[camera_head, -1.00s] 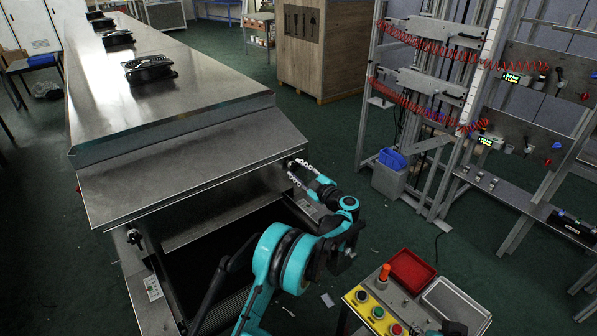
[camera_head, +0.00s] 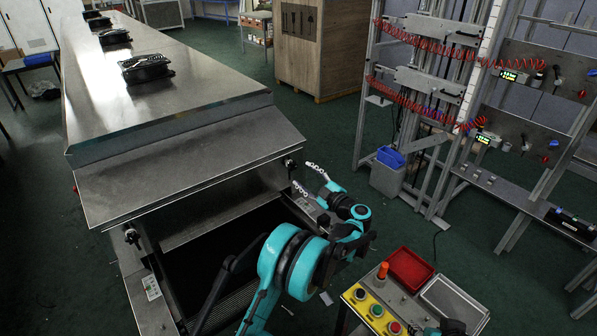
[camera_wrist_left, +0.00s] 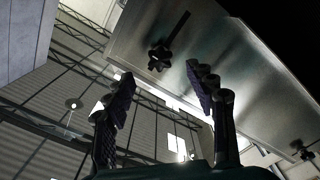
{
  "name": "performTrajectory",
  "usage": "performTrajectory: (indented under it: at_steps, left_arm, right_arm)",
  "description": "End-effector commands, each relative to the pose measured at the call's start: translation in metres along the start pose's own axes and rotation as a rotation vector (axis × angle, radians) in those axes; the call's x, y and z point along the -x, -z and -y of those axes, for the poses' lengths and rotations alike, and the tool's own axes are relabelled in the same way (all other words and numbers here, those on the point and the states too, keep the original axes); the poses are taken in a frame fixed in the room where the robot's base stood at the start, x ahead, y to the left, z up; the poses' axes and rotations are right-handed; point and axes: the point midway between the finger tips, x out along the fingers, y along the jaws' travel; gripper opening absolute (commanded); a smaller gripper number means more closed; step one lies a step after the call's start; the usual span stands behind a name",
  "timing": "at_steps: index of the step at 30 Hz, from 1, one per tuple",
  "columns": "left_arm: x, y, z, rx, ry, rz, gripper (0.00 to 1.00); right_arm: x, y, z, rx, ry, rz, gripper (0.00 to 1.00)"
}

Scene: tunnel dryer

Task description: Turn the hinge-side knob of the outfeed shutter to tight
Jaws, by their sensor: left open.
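The outfeed shutter (camera_head: 190,170) is the sloped metal panel at the near end of the dryer. A black knob (camera_head: 289,163) sits at its right end, another black knob (camera_head: 132,236) at its left. The left wrist view shows a black star-shaped knob (camera_wrist_left: 159,57) beside a dark slot in the metal plate, and a second dark knob (camera_wrist_left: 303,150) at lower right. The knob's setting cannot be read. My left gripper (camera_head: 308,177) is open and empty, just right of and below the right-end knob, apart from it. The fingers also show in the wrist view (camera_wrist_left: 162,95).
The dark outfeed opening (camera_head: 215,240) lies below the shutter. A control box (camera_head: 375,308) with buttons, a red tray (camera_head: 410,268) and a grey tray (camera_head: 455,298) stand at lower right. A rack (camera_head: 420,140) with red coiled hoses stands farther right.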

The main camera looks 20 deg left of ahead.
Motion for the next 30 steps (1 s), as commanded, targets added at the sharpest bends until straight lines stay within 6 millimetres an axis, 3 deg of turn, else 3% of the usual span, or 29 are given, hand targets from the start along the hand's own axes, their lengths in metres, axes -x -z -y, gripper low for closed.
performTrajectory:
  at_steps: [6, 11, 26, 30]
  left_arm:
    - [0.045, -0.001, -0.001, 0.0, -0.002, 0.002, 0.56]
    - [0.063, 0.0, 0.0, 0.0, -0.001, 0.001, 0.56]
    - [0.067, 0.0, 0.0, 0.0, 0.0, 0.0, 0.56]
    - [0.063, 0.012, -0.015, 0.004, -0.044, 0.005, 0.56]
  right_arm:
    - [0.0, 0.0, 0.0, 0.0, 0.0, 0.0, 0.4]
    - [0.0, 0.0, 0.0, 0.0, 0.0, 0.0, 0.4]
    - [0.0, 0.0, 0.0, 0.0, 0.0, 0.0, 0.4]
    - [0.0, 0.0, 0.0, 0.0, 0.0, 0.0, 0.4]
